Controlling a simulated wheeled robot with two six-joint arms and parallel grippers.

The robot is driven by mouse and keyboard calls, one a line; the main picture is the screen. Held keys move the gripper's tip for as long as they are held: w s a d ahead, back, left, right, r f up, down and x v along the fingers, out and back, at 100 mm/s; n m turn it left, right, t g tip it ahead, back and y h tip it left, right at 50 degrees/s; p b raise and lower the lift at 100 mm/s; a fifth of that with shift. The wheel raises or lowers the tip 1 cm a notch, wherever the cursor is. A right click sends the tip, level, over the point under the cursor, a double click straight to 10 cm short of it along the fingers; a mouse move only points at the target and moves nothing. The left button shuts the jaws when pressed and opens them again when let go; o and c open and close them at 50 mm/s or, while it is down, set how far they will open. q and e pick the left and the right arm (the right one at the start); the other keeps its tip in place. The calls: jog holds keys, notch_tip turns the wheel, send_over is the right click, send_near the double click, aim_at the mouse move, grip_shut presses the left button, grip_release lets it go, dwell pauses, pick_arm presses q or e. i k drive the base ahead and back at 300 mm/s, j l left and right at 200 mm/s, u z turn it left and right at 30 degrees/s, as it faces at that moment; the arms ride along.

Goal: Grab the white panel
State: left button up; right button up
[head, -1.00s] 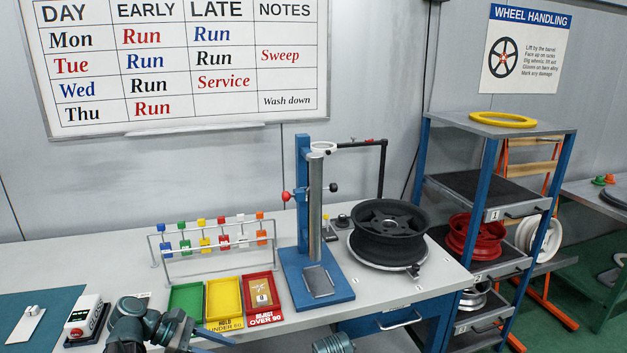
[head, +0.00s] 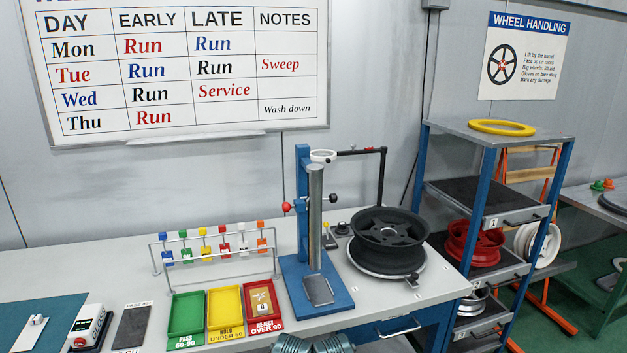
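A small white panel (head: 30,333) with a small raised part on it lies flat on the teal mat (head: 62,308) at the far left of the bench. It is partly cut off by the bottom edge of the head view, and nothing touches its visible part. Ribbed grey-teal parts of my own arms show at the bottom centre, well to the right of the panel. No gripper fingers are visible on either arm.
A white switch box (head: 88,325) with a red button stands right of the mat, then a dark pad (head: 131,326). Green (head: 187,315), yellow (head: 226,306) and red (head: 262,299) trays follow. A blue stand (head: 303,200) and black wheel (head: 388,240) are farther right.

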aim_at(29, 338)
jog(key=u, duration=1.75)
